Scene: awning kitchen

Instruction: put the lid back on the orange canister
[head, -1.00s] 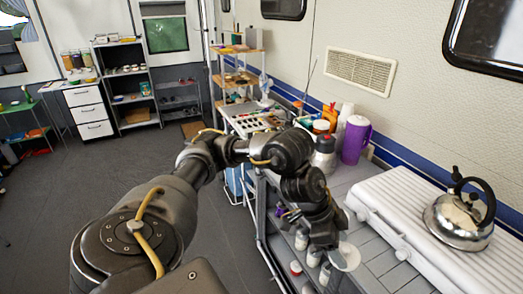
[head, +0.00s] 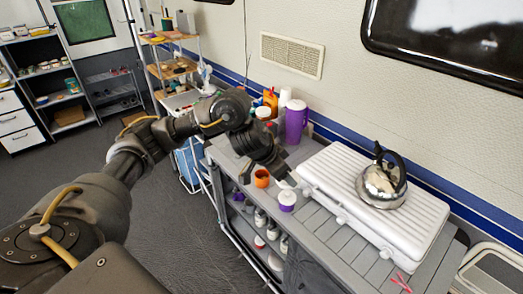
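A small orange canister (head: 262,178) stands on the grey counter with a dark, apparently open top. My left gripper (head: 284,179) points down just right of it, near the left end of the white case. Its fingertips are small and dark here, so I cannot tell whether they are open or hold anything. A purple canister (head: 286,207) with a white top (head: 287,197) stands just below the gripper in the picture. I cannot tell whether this white top is a separate lid. No loose lid shows clearly. My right gripper is not in view.
A white ridged case (head: 345,200) carrying a steel kettle (head: 382,184) fills the counter's right part. Bottles and a tall purple jug (head: 296,122) stand at the back by the wall. Bare slats (head: 345,240) run along the front edge.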

